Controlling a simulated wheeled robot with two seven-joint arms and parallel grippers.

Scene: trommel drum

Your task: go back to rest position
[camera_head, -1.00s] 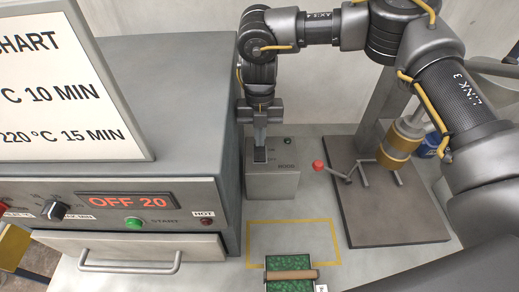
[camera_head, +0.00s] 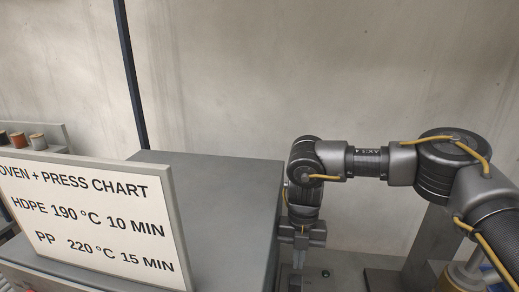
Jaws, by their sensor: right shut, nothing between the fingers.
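My right gripper (camera_head: 297,280) points down at the bottom edge of the head view, just right of the grey oven housing. Its fingers are together and nothing shows between them. My right arm comes in from the right, bent over the back of the bench. My left gripper is not in view.
The grey oven top (camera_head: 215,190) lies left of the gripper, close to it. A white chart board (camera_head: 95,215) leans at the oven's front. A shelf with several small spools (camera_head: 38,141) is at the far left. A bare wall (camera_head: 330,70) fills the back.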

